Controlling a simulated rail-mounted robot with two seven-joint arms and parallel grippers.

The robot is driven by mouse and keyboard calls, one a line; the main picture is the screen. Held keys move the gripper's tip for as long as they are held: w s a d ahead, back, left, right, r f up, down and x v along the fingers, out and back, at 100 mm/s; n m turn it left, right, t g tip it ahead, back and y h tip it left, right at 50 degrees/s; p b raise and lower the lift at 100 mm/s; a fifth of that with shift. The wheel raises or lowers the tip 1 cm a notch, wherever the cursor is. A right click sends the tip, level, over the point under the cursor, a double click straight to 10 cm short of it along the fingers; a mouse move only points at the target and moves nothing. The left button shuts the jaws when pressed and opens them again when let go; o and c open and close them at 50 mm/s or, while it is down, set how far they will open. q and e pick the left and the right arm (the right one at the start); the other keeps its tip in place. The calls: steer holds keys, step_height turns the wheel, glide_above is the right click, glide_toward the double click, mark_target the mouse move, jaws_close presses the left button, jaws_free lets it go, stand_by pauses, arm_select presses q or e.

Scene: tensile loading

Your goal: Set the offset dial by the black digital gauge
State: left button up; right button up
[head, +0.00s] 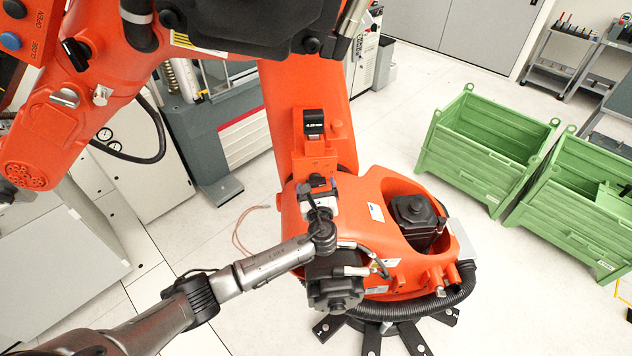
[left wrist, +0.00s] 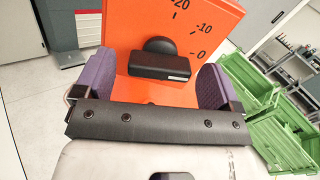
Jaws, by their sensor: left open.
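The black digital gauge (head: 314,122) stands on the orange machine, its small white display too small to read surely. Below it, my left gripper (head: 318,187) is at the front of an orange block. In the left wrist view, the offset dial (left wrist: 160,62) is a black knob with a wide bar on an orange plate (left wrist: 130,25) marked 20, -10 and -0. The purple fingers of my left gripper (left wrist: 157,78) are apart, one on each side of the dial, with a gap to it. The gauge is not in the left wrist view. My right gripper is not in view.
The large orange machine (head: 380,195) fills the middle, with a black motor (head: 413,215) and a black hose (head: 420,305). Green crates (head: 485,150) stand at the right, grey cabinets (head: 140,165) at the left.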

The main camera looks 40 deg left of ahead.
arm_select(q)
steer(key=shift+x, duration=0.85)
steer(key=c, duration=0.9)
